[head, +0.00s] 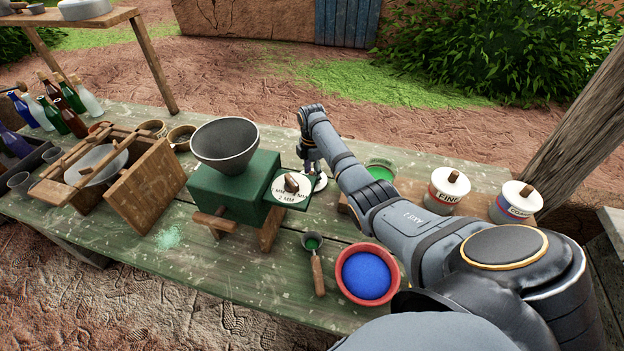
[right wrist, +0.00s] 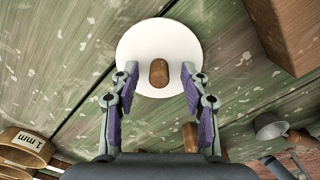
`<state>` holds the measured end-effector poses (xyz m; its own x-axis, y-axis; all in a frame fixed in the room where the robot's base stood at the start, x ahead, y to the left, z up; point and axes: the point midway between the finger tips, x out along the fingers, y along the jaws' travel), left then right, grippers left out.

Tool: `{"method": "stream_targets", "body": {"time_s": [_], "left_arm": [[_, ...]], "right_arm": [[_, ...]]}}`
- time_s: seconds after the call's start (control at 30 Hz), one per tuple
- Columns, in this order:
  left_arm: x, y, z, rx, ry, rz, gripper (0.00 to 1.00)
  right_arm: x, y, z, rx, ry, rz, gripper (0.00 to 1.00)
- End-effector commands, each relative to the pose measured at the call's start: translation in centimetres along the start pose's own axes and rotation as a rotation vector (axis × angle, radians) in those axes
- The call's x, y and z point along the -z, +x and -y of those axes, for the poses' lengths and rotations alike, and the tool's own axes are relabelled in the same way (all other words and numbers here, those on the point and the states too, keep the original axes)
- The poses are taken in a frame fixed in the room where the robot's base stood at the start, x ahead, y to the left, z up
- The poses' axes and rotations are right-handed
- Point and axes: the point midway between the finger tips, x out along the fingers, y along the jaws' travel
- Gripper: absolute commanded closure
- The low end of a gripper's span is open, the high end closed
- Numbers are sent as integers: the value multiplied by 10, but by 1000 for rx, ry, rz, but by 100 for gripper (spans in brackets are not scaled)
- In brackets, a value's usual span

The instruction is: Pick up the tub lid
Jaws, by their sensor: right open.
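The tub lid (right wrist: 158,52) is a white disc with a brown wooden knob, lying flat on the green table in the right wrist view. In the head view only part of the lid (head: 321,183) shows, just right of the green mill and under my right gripper (head: 312,168). My right gripper (right wrist: 160,75) is open, with its purple-padded fingers over the near part of the lid, one on each side of the knob and apart from it. An open tub (head: 381,171) with green contents stands right of the lid, partly behind my right arm. My left gripper is not in view.
The green mill (head: 228,190) with a dark hopper stands close left of the lid. Two lidded tubs (head: 446,190) (head: 515,203) stand on the right. A red bowl of blue powder (head: 366,275) and a scoop (head: 317,268) lie nearer. Bottles (head: 62,105) crowd the far left.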

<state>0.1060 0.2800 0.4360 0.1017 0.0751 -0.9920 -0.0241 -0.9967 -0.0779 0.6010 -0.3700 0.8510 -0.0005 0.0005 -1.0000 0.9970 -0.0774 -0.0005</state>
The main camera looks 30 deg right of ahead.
Motion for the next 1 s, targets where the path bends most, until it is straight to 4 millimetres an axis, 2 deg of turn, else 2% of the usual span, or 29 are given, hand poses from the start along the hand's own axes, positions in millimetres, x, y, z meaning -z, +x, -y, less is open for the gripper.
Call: {"method": "stream_targets", "body": {"time_s": [0.27,0.6,0.87,1.0], "left_arm": [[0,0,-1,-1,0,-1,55],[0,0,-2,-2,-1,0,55],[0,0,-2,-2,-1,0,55],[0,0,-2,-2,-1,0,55]], "right_arm": [[0,6,0,-1,0,0,54],[0,6,0,-1,0,0,99],[0,6,0,-1,0,1,100],[-1,-9,-1,-5,0,1,100]]}}
